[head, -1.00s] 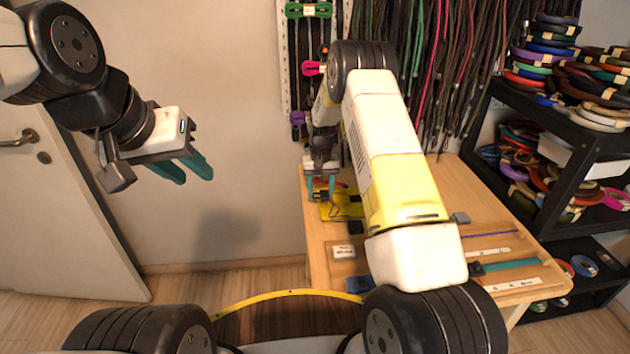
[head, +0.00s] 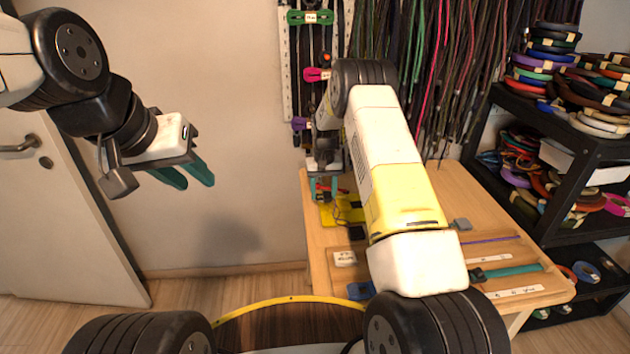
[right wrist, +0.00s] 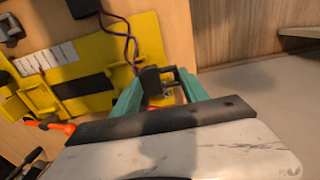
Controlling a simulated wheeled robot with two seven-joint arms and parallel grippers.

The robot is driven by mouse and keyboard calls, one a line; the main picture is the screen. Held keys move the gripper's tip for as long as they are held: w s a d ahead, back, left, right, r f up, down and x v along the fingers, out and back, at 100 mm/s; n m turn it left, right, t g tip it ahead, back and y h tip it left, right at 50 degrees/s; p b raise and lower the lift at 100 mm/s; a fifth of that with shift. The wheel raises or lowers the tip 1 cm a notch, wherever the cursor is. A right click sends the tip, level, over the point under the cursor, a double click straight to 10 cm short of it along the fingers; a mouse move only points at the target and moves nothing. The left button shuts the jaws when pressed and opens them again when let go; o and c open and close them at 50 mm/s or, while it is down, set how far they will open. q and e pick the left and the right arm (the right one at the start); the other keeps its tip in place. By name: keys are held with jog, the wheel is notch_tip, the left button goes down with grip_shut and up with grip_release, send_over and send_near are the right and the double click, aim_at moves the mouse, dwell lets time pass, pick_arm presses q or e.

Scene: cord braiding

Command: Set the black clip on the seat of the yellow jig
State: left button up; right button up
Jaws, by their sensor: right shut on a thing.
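The yellow jig (head: 351,214) lies at the left side of the wooden table, partly hidden by my right arm. It fills the left of the right wrist view (right wrist: 148,36). My right gripper (head: 324,188) points down at the jig's far left edge. In the right wrist view its teal fingers (right wrist: 160,92) are shut on the black clip (right wrist: 150,80), by the jig's edge. I cannot tell whether the clip touches the jig. A thin dark purple cord (right wrist: 130,42) runs over the jig towards the clip. My left gripper (head: 188,176) is open and empty, off the table.
A red-orange tool (right wrist: 52,124) lies beside the jig. Hanging cords (head: 450,80) stand behind, and a black shelf of coils (head: 520,190) stands at right.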

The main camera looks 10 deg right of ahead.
jog(key=shift+d, duration=2.75)
jog(key=shift+f, duration=0.45)
jog(key=shift+f, duration=0.3)
jog(key=shift+f, duration=0.25)
jog(key=o, duration=1.4)
